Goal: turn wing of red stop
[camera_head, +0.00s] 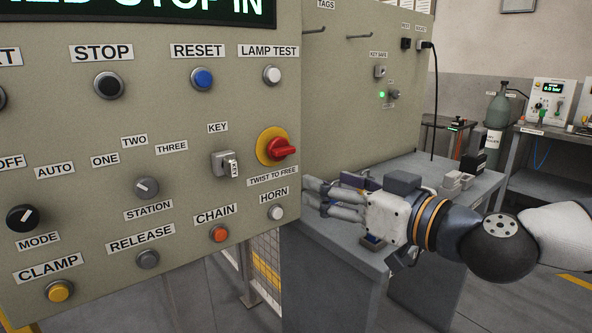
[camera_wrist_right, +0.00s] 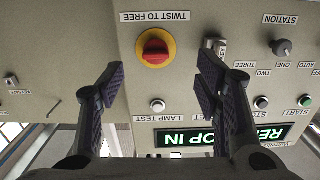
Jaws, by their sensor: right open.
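The red stop (camera_head: 279,148) is a red winged knob on a round yellow plate, on the right part of the beige control panel (camera_head: 185,190). The label TWIST TO FREE is just below it. My right gripper (camera_head: 311,193) is open and empty, to the right of and a little below the red stop, apart from it. In the right wrist view, which shows the panel upside down, the red stop (camera_wrist_right: 155,48) is above the gap between the two spread fingers (camera_wrist_right: 160,86). Nothing is between the fingers. My left gripper is not in view.
A key switch (camera_head: 226,164) with a tag is left of the red stop. The horn button (camera_head: 276,212) is below it and the lamp test button (camera_head: 271,74) above. A grey bench (camera_head: 345,255) stands under my right arm. Another cabinet wall (camera_head: 350,100) is behind.

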